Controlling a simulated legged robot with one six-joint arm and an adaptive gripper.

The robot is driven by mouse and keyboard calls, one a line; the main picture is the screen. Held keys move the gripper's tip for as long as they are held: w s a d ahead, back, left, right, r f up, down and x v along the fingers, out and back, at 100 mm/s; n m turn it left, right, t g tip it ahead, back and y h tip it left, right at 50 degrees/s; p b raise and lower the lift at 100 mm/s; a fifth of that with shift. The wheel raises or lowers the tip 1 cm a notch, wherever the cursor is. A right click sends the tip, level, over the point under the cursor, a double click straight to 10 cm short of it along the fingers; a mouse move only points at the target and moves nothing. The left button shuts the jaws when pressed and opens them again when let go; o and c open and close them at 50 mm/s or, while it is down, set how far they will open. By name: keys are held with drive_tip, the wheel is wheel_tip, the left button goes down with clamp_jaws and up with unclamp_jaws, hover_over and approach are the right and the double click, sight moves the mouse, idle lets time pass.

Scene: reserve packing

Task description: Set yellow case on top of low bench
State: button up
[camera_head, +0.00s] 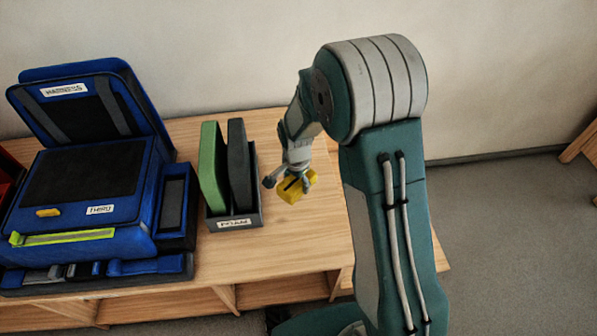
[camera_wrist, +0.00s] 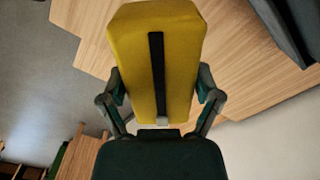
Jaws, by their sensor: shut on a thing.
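The yellow case (camera_head: 288,194) is a small block with a dark strip along it. My gripper (camera_head: 291,180) is shut on it and points down over the right part of a wooden worktop (camera_head: 285,245). In the wrist view the yellow case (camera_wrist: 183,60) sits between the two fingers of my gripper (camera_wrist: 161,88), its long body reaching away from the palm. It seems to be held above the wood, but the gap is hard to judge. A piece of wooden furniture (camera_head: 581,145) shows at the right edge; I cannot tell which wooden piece is the low bench.
A dark tray (camera_head: 235,221) with a green panel (camera_head: 208,165) and a dark grey panel (camera_head: 238,165) stands left of my gripper. A blue open case (camera_head: 110,240) labelled HARNESS and THIRD fills the left. Bare wood lies between the tray and my arm; open floor (camera_head: 510,220) lies right.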

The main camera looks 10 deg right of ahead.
drive_tip(key=s+a+f+m, duration=0.3)
drive_tip(key=s+a+m, duration=0.1)
drive_tip(key=m, duration=0.4)
hover_over(323, 218)
drive_tip(key=f, duration=1)
drive_tip(key=shift+a, duration=0.4)
drive_tip(key=f, duration=0.3)
drive_tip(key=shift+d, duration=0.4)
drive_tip(key=shift+w+f, duration=0.1)
drive_tip(key=shift+f, duration=0.35)
drive_tip(key=o, duration=1)
drive_tip(key=shift+f, duration=0.1)
drive_tip(key=shift+c, duration=0.2)
